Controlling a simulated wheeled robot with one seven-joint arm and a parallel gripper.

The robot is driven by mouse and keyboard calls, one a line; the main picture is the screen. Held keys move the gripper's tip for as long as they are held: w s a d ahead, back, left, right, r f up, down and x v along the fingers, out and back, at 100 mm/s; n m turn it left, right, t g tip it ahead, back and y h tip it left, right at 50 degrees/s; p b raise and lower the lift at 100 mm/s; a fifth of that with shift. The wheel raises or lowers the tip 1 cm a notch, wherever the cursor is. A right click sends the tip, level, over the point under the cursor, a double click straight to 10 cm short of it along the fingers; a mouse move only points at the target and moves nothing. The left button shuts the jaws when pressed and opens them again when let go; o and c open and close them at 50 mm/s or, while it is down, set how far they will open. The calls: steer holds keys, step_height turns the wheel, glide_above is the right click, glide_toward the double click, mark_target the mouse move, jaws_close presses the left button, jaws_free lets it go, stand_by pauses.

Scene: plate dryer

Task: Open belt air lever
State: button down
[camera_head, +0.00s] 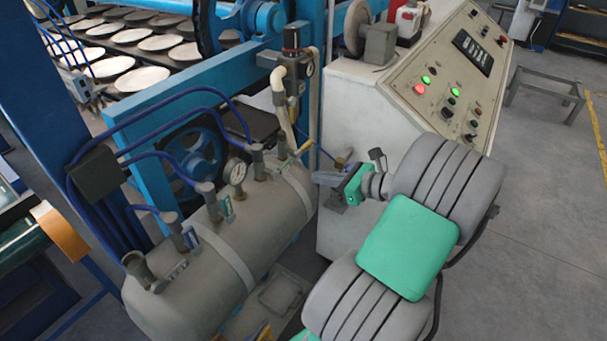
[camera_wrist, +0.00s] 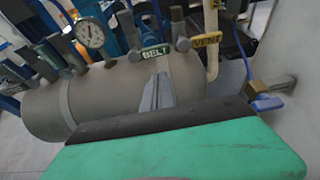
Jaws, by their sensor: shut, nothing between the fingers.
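The green BELT tag (camera_wrist: 153,52) hangs beside a grey valve stem (camera_wrist: 180,32) on top of the grey tank in the wrist view. In the head view this seems to be the stem (camera_head: 257,158) just right of the dial gauge (camera_head: 236,172). The lever itself is hard to make out. My gripper (camera_head: 318,182) is to the right of the tank, with its fingers pointing left towards it. In the wrist view the gripper fingers (camera_wrist: 157,88) are together and empty. They show below the tag, in front of the tank, apparently apart from the tag.
A yellow VENT lever (camera_head: 304,148) sits at the tank's right end; its tag (camera_wrist: 207,40) reads in the wrist view. A brass fitting with a blue lever (camera_wrist: 266,103) is at right. The control cabinet (camera_head: 350,105) stands behind my gripper. Blue hoses (camera_head: 165,98) arch over the tank (camera_head: 205,285).

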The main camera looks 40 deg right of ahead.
mark_target(282, 169)
steer(key=x, duration=0.9)
steer(key=shift+w+a+f, duration=0.1)
steer(key=shift+w, duration=0.1)
